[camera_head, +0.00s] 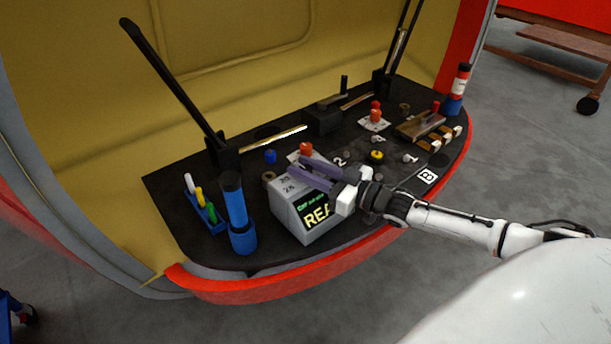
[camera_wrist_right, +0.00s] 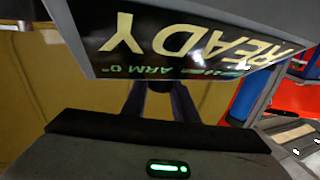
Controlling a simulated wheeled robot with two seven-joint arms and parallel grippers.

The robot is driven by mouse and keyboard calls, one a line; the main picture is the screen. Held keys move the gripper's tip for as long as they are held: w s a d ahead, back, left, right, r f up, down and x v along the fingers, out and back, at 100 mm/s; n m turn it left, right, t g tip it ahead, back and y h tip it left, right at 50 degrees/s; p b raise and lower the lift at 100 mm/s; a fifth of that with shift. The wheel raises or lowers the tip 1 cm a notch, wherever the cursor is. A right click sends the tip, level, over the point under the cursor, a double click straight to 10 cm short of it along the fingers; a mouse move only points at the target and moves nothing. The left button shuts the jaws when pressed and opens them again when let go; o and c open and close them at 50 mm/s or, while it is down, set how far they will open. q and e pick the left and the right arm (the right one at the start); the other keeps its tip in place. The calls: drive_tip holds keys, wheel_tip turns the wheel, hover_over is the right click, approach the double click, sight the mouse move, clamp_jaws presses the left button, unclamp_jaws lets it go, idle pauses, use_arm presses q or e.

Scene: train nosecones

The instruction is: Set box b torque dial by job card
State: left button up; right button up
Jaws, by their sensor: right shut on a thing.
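A light grey box (camera_head: 283,213) stands at the front of the dark deck, and its top carries printed numbers that look like 20 and 25. Its black screen (camera_head: 316,210) shows READY; in the right wrist view the screen (camera_wrist_right: 190,45) appears upside down with "READY" and a smaller line that seems to read "ARM 0°". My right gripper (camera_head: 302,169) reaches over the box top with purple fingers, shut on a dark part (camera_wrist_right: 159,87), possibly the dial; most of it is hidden. I cannot make out a job card or which box is b. My left gripper is out of view.
A blue cylinder (camera_head: 235,205) in a holder and a rack of coloured markers (camera_head: 202,203) stand left of the box. Orange-red knobs (camera_head: 375,117), a yellow knob (camera_head: 376,155) and a printed tag (camera_head: 428,176) are to the right. A red rim (camera_head: 240,291) edges the deck.

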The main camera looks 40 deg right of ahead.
drive_tip(key=n+g+y+b, duration=0.1)
drive_tip(key=y+b, duration=0.1)
drive_tip(key=n+g+y+b, duration=0.1)
drive_tip(key=n+y+b, duration=0.1)
drive_tip(key=b, duration=0.1)
drive_tip(key=n+g+y+b, duration=0.1)
drive_tip(key=g+y+b, duration=0.1)
drive_tip(key=b, duration=0.1)
drive_tip(key=shift+d+f+n, duration=0.1)
drive_tip(key=shift+f+n, duration=0.2)
drive_tip(key=shift+n, duration=0.1)
drive_tip(key=shift+r+n+g+y+b, duration=0.1)
drive_tip(key=shift+n+g+y+b, duration=0.55)
drive_tip(key=shift+g+b, duration=0.2)
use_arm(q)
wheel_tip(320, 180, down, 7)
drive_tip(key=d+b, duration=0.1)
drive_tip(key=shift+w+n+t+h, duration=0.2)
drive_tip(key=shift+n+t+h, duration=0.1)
use_arm(e)
drive_tip(key=shift+r+n+g+y, duration=0.1)
drive_tip(key=shift+n+g+y, duration=0.35)
drive_tip(key=shift+g, duration=0.1)
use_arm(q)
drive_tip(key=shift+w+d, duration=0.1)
use_arm(e)
drive_tip(key=shift+r+g, duration=0.1)
drive_tip(key=shift+g, duration=0.2)
drive_tip(key=o, duration=1.1)
drive_tip(key=shift+c, duration=0.2)
